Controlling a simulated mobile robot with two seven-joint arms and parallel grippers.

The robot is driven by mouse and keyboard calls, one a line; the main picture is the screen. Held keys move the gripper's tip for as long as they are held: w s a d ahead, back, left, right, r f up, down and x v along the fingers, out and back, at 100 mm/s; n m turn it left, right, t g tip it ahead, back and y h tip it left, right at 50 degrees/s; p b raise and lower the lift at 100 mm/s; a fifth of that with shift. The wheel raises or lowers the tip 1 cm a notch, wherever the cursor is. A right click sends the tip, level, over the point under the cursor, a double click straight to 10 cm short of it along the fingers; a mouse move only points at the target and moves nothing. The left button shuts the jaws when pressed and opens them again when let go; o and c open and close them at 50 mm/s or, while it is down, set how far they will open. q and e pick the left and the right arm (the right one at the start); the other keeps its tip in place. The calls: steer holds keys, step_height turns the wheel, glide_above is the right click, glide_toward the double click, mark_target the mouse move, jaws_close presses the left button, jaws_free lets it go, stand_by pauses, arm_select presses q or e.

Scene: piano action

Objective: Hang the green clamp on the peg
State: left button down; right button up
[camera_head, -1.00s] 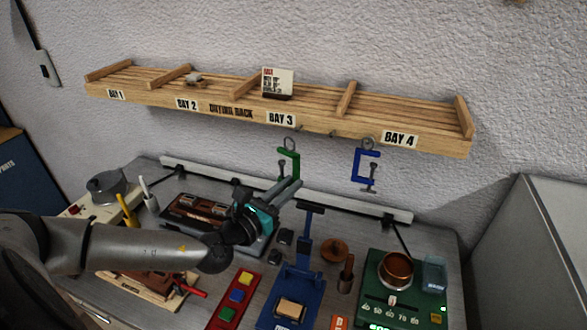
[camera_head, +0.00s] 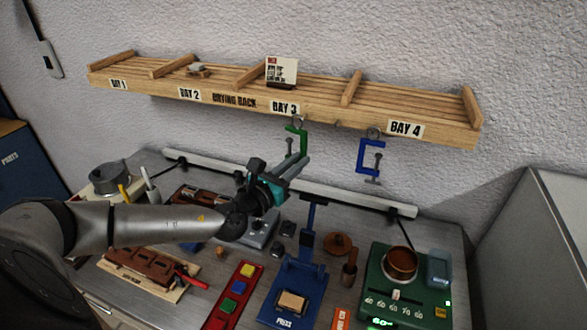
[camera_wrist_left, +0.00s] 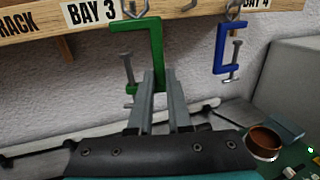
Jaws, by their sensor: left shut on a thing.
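The green clamp (camera_head: 302,140) is upright below the Bay 3 part of the rack, its wire ring at the top. My left gripper (camera_head: 304,157) is shut on its lower part. The left wrist view shows the green clamp (camera_wrist_left: 157,45) between my fingers (camera_wrist_left: 160,78). Its ring (camera_wrist_left: 134,8) overlaps the rack's front edge, just right of the Bay 3 label; I cannot tell whether it is around a peg. A bare peg (camera_wrist_left: 190,5) shows to its right. My right gripper is not in view.
A blue clamp (camera_head: 370,157) hangs from the rack (camera_head: 235,100) below Bay 4, to the right. A rail (camera_head: 340,193) runs along the wall below. The bench holds a blue press (camera_head: 290,285), a green scale (camera_head: 410,310) and a button strip (camera_head: 234,297).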

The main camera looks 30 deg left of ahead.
mark_target(301, 156)
arm_select(q)
steer(key=shift+w+a+f+b, duration=0.1)
steer(key=shift+w+a+b, duration=0.2)
steer(key=shift+w, duration=0.5)
steer(key=shift+w+a+b, duration=0.1)
steer(key=shift+w+b, duration=0.25)
steer(key=shift+w, duration=0.4)
steer(key=shift+w+a+f+b, duration=0.1)
steer(key=shift+w+f+b, duration=0.45)
steer(key=shift+b, duration=0.2)
steer(key=c, duration=0.8)
jaws_free()
steer(key=shift+o, duration=0.2)
steer(key=shift+s+f, duration=0.1)
steer(key=s+b, duration=0.1)
steer(key=s, duration=1.4)
steer(key=shift+a, duration=0.2)
steer(key=shift+s, duration=0.1)
